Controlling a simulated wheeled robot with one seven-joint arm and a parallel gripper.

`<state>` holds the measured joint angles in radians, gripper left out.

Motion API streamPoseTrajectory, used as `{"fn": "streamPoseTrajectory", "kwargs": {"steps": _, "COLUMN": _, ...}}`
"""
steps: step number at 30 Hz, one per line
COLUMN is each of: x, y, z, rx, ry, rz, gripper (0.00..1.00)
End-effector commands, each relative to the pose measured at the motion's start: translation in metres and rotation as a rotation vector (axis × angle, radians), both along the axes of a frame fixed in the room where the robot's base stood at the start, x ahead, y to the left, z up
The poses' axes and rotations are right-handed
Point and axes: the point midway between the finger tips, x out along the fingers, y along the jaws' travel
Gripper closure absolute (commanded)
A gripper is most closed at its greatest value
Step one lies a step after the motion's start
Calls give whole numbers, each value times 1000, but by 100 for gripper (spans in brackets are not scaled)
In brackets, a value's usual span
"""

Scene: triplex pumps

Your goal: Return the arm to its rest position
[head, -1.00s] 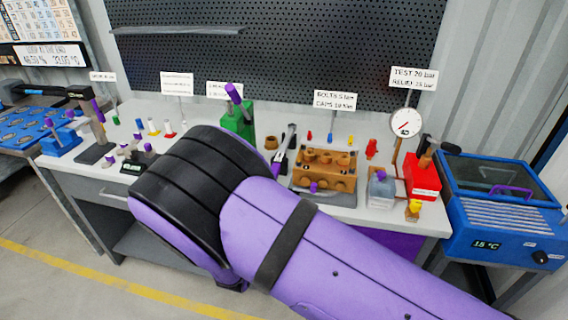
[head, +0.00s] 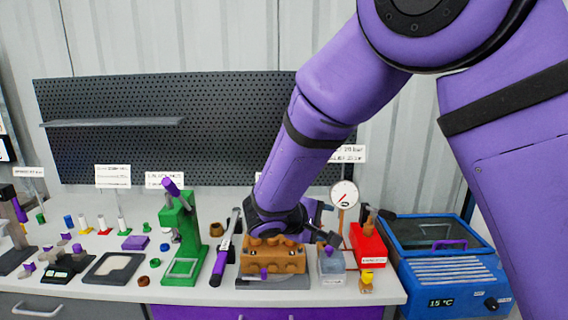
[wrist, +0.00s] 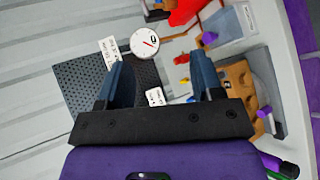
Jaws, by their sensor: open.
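My purple arm (head: 330,95) is raised and bent at the upper right in the head view, its forearm reaching down over the bench. My gripper (wrist: 160,75) shows in the wrist view with two dark blue fingers apart and nothing between them. In the head view, my wrist hangs just above and in front of the brown pump block (head: 272,262), hiding part of its top. The block also shows in the wrist view (wrist: 236,88), right of the fingers.
A pressure gauge (head: 344,194), red box (head: 368,244) and grey container (head: 331,266) stand right of the block. A blue bath (head: 452,278) is at the right. The pegboard (head: 200,115) stands behind.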

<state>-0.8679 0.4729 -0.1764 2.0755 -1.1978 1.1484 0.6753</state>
Motion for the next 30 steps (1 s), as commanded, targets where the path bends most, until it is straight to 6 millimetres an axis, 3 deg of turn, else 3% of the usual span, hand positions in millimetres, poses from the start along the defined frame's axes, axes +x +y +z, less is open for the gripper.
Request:
{"fn": "streamPoseTrajectory", "kwargs": {"steps": 1, "x": -4, "y": -19, "z": 14, "rx": 43, "ry": 11, "rz": -48, "gripper": 40}}
{"fn": "streamPoseTrajectory", "kwargs": {"steps": 6, "x": -27, "y": -73, "z": 48, "rx": 182, "ry": 62, "rz": -184, "gripper": 40}}
{"fn": "streamPoseTrajectory", "kwargs": {"steps": 15, "x": -84, "y": -148, "z": 96, "rx": 453, "ry": 110, "rz": -372, "gripper": 40}}
{"fn": "streamPoseTrajectory", "kwargs": {"steps": 21, "x": -129, "y": -182, "z": 121, "rx": 643, "ry": 108, "rz": -458, "gripper": 40}}
{"fn": "streamPoseTrajectory", "kwargs": {"steps": 30, "x": -199, "y": -212, "z": 148, "rx": 923, "ry": 46, "rz": -529, "gripper": 40}}
